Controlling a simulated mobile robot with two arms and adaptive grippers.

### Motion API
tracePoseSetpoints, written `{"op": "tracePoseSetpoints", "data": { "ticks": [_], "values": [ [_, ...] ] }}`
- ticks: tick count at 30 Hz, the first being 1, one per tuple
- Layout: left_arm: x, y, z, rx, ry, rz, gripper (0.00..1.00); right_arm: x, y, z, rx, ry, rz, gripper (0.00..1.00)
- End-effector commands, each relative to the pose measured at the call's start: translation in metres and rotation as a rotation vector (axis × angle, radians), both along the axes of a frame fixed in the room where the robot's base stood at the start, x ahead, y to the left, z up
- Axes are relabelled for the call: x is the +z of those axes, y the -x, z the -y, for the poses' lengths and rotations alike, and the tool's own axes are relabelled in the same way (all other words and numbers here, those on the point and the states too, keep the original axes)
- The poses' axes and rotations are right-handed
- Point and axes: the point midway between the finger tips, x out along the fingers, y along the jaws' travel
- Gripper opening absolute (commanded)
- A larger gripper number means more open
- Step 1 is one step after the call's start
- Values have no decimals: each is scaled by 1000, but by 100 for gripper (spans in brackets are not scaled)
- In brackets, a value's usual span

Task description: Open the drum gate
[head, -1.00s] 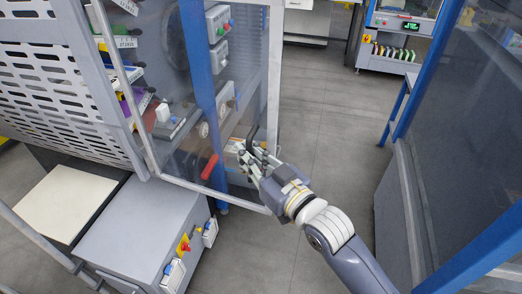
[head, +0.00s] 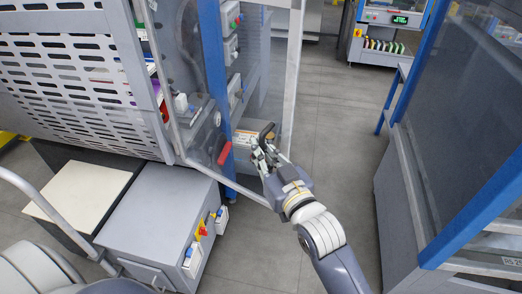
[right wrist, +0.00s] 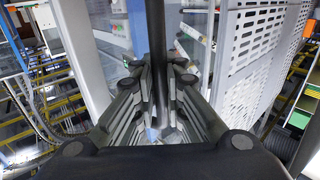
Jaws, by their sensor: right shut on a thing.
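The drum gate is a clear panel in a pale grey frame (head: 295,75), on the machine at the upper left in the head view. It stands out from the machine front, with the interior behind it. Its dark handle (head: 267,131) is near the free edge. My right gripper (head: 262,150) is shut on this handle, fingers pointing up and away. In the right wrist view the handle is a dark upright bar (right wrist: 155,35) between the fingers (right wrist: 160,80). The fingers hide part of the handle. My left gripper is not in view.
A red lever (head: 224,153) is beside a blue post (head: 212,60). A grey cabinet (head: 160,205) with switches stands at lower left. A large blue-framed machine (head: 460,130) stands on the right. Grey floor (head: 335,110) is clear between them.

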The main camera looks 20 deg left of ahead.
Motion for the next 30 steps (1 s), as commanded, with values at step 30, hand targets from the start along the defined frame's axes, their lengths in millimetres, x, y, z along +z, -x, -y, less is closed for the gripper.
{"op": "tracePoseSetpoints", "data": {
  "ticks": [30],
  "values": [
    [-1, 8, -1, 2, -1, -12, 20, -3, 36, 49, -3, 3, -4, 31]
  ]
}}
